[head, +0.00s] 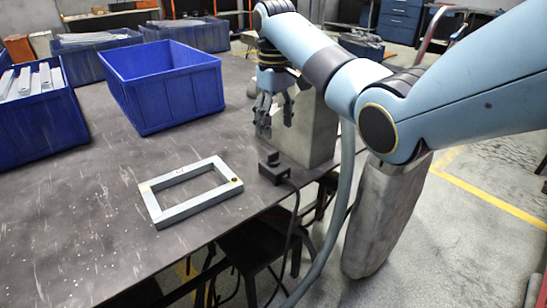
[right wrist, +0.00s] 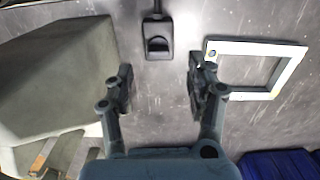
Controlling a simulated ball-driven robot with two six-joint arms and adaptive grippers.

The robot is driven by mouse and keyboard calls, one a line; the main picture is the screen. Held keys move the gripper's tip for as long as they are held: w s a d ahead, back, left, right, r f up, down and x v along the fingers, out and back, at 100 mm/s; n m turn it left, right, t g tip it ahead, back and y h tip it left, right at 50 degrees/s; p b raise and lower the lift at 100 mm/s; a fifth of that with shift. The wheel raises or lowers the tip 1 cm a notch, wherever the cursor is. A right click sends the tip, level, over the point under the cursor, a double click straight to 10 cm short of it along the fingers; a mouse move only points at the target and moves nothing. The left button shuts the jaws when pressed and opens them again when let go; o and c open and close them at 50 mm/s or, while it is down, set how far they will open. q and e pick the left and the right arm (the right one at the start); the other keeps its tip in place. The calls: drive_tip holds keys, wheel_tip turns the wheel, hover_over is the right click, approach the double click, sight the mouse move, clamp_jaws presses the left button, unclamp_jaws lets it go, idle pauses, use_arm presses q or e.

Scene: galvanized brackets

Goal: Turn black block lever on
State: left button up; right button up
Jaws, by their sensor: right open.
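The black block (head: 273,168) with a small raised lever on top sits near the table's edge, with a black cable running off it. In the right wrist view the block (right wrist: 158,37) lies ahead of the fingers, roughly midway between them, with its cable going up out of the picture. I cannot tell which way the lever is set. My right gripper (head: 275,115) hangs above the table, behind and above the block, not touching it. Its two fingers (right wrist: 160,88) are spread and nothing is between them. My left gripper is not in view.
A grey rectangular frame (head: 155,209) lies left of the block. A grey concrete-like block (head: 312,130) stands close by the gripper. An empty blue bin (head: 165,112) and a blue bin (head: 40,141) holding metal pieces stand farther left. Bare table lies between.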

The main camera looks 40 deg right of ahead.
sight(273, 152)
drive_tip(key=f, duration=0.3)
drive_tip(key=f+b, duration=0.1)
drive_tip(key=f, duration=0.2)
drive_tip(key=w+f+b, duration=0.1)
drive_tip(key=f, duration=0.2)
drive_tip(key=shift+w+f, duration=0.1)
drive_tip(key=shift+c, duration=0.2)
drive_tip(key=c, duration=1.1)
